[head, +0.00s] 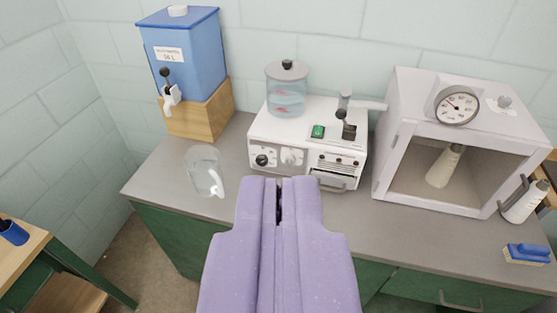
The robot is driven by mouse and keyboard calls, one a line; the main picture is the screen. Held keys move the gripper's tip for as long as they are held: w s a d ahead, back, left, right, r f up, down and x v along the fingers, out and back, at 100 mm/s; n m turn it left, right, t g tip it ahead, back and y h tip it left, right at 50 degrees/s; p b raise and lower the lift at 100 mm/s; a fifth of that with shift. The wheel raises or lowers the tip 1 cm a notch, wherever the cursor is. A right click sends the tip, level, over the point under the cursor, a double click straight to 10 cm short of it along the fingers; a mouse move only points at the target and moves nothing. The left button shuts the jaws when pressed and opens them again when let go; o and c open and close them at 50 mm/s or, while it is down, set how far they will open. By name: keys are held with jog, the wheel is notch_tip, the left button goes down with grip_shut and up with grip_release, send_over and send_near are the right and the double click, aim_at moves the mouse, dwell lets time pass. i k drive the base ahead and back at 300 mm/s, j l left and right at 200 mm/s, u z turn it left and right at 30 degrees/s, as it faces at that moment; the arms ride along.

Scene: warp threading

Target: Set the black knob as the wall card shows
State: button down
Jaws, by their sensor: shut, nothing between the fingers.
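A white machine (252,134) stands on the grey counter. Its front panel has a black knob (263,160) at the left and a pale dial (291,157) beside it; the knob's pointer is too small to read. My gripper (279,186) is purple and shut, with nothing held. Its tips appear in front of and below the panel, slightly right of the black knob and apart from it. I see no wall card in this view; the bare tiled wall shows behind the counter.
A blue water tank (200,55) on a wooden block and a clear jug (203,172) stand left. A white cabinet (384,160) with a gauge (456,105) stands right, near a bottle (524,203) and blue brush (527,253). The counter's front strip (400,235) is clear.

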aim_at(262, 160)
jog(key=i+j+z, duration=0.2)
jog(key=i, duration=0.2)
jog(key=i+z, duration=0.25)
jog(key=i, duration=0.2)
